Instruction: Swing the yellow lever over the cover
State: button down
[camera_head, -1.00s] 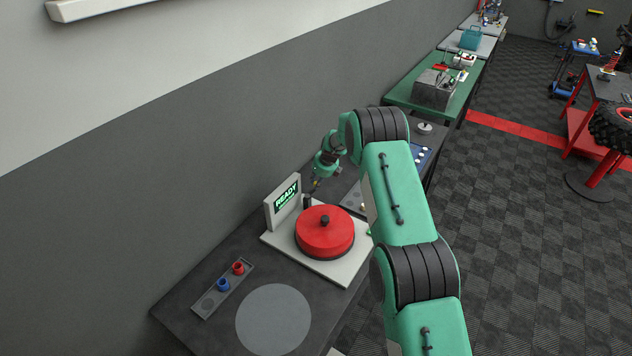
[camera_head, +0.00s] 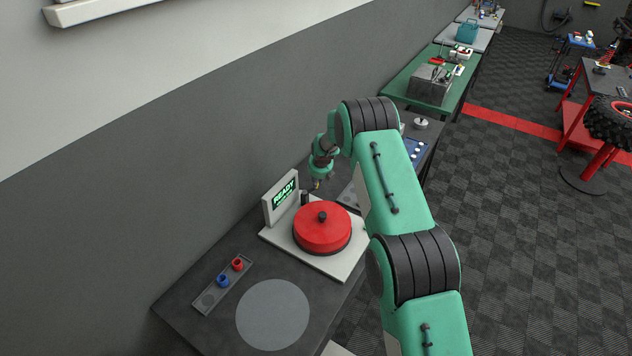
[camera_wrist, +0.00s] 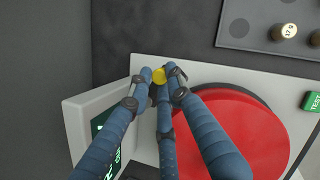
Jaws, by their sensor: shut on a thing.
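The red round cover (camera_head: 322,231) sits on a pale base plate and has a dark knob on top; it also shows in the wrist view (camera_wrist: 244,130). The yellow lever end (camera_wrist: 159,76) is between my gripper's fingertips (camera_wrist: 159,80), beside the cover's edge. In the head view my gripper (camera_head: 316,186) is low behind the cover, and only a small yellow spot shows at its tip. My gripper is shut on the lever end. The fingers hide the rest of the lever, so I cannot tell whether any of it lies over the cover.
A display (camera_head: 285,195) reading READY stands on the plate, left of the cover. A dark post (camera_head: 305,198) stands between them. A tray (camera_head: 222,285) with a red and a blue piece lies front left. A green TEST button (camera_wrist: 312,102) is right of the cover.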

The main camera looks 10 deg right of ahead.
jog(key=shift+w+d+r, duration=0.35)
jog(key=shift+w+r, duration=0.05)
jog(key=shift+r, duration=0.2)
jog(key=c, duration=1.6)
grip_release()
jog(key=shift+c, duration=0.2)
jog(key=shift+s+f, duration=0.1)
jog(key=shift+s, duration=0.05)
jog(key=shift+s+a+f, duration=0.1)
jog(key=shift+a+f, duration=0.05)
jog(key=shift+f, duration=0.1)
jog(key=shift+s, duration=0.1)
jog(key=shift+r, duration=0.15)
jog(key=v, duration=1.1)
jog(key=shift+r, duration=0.3)
jog(key=shift+s, duration=0.15)
jog(key=shift+c, duration=0.5)
